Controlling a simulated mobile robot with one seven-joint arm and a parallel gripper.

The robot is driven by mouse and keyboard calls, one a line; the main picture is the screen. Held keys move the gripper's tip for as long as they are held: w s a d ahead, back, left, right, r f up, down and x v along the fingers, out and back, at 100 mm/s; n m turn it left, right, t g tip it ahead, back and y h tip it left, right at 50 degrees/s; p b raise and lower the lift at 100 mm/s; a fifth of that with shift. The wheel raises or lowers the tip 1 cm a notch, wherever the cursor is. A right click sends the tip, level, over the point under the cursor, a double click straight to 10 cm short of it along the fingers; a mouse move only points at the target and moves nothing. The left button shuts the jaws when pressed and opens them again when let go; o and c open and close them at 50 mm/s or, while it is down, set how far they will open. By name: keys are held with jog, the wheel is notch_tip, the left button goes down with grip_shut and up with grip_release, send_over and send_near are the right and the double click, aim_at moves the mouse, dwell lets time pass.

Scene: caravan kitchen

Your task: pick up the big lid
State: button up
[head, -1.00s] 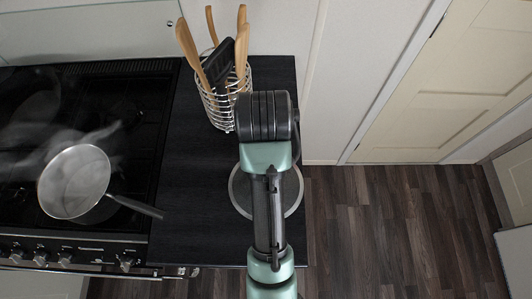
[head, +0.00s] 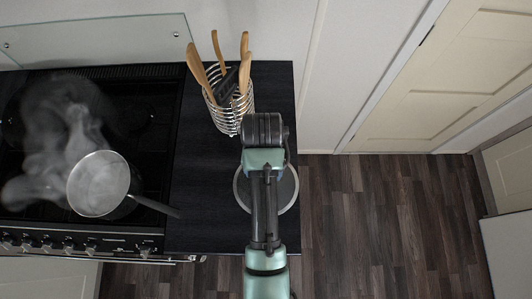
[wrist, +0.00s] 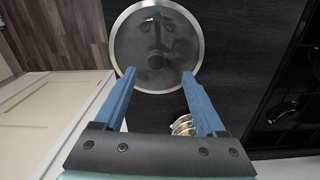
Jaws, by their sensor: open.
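The big lid (wrist: 156,75) is a round glass lid with a metal rim and a dark knob. It lies on the black counter in the wrist view. In the head view the lid (head: 289,190) is partly hidden under my arm. My gripper (wrist: 157,72) is open and empty, its two blue fingers pointing toward the lid's near part. The fingertips overlap the lid's rim in the wrist view; I cannot tell the height gap. In the head view the fingers are hidden behind my arm.
A wire holder (head: 229,108) with wooden utensils stands behind my arm on the counter (head: 205,190). A steaming pan (head: 100,184) sits on the stove at left, its handle reaching over the counter. The counter's right edge drops to open wooden floor (head: 390,220).

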jog(key=shift+w+d+f+p, duration=0.1)
jog(key=shift+f+p, duration=0.15)
jog(key=shift+f, duration=0.75)
jog(key=shift+s+d+f+p, duration=0.1)
jog(key=shift+f+p, duration=0.2)
jog(key=shift+f, duration=0.75)
jog(key=shift+w+d+f+p, duration=0.1)
jog(key=shift+f+p, duration=0.15)
jog(key=shift+f, duration=0.75)
jog(key=shift+c, duration=0.3)
grip_shut()
jog(key=shift+r, duration=0.1)
